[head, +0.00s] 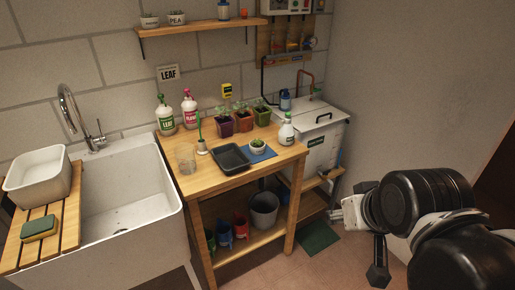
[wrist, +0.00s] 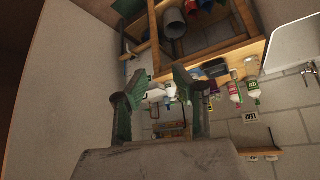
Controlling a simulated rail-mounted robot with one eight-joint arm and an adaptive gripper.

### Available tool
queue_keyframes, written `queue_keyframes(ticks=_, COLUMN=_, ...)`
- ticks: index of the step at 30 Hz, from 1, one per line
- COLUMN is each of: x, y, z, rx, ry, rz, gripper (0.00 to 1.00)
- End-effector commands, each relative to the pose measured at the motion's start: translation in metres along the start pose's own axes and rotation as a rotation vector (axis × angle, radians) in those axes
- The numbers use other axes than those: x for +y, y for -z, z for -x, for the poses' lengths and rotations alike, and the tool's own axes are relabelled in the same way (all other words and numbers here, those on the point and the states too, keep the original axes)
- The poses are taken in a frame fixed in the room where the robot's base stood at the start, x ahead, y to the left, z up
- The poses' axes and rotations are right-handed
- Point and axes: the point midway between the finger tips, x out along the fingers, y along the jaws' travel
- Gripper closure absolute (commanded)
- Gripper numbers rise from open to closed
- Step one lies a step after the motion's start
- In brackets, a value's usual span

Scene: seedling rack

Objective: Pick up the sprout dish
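The sprout dish, a small white bowl with green sprouts (head: 258,148), stands upright on a blue mat (head: 267,156) on the wooden bench (head: 208,189), near its right side. My gripper (wrist: 160,88) shows in the wrist view with its two greenish fingers spread apart and nothing between them. In the head view my arm is at the right, in front of the bare wall and well apart from the dish. The wrist view is upside down, and I cannot make out the sprout dish in it.
A dark tray (head: 231,158) sits left of the mat, with a glass (head: 186,158) farther left. A white spray bottle (head: 286,131) stands close behind and right of the dish. Several potted seedlings line the back. A sink (head: 127,217) is left; a white chest (head: 325,139) is right.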

Motion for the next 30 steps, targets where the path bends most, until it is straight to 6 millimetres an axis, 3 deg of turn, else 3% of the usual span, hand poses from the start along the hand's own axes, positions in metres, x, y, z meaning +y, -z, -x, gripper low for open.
queue_keyframes(ticks=1, x=0.000, y=0.000, z=0.000, rx=0.000, ry=0.000, rz=0.000, gripper=0.65)
queue_keyframes(ticks=11, x=0.000, y=0.000, z=0.000, rx=0.000, ry=0.000, rz=0.000, gripper=0.21)
queue_keyframes(ticks=22, x=0.000, y=0.010, z=0.001, rx=-0.008, ry=0.000, rz=0.020, gripper=0.21)
queue_keyframes(ticks=26, x=0.000, y=0.037, z=0.004, rx=-0.033, ry=0.002, rz=0.081, gripper=0.21)
queue_keyframes(ticks=30, x=0.000, y=0.078, z=0.004, rx=-0.073, ry=0.007, rz=0.177, gripper=0.21)
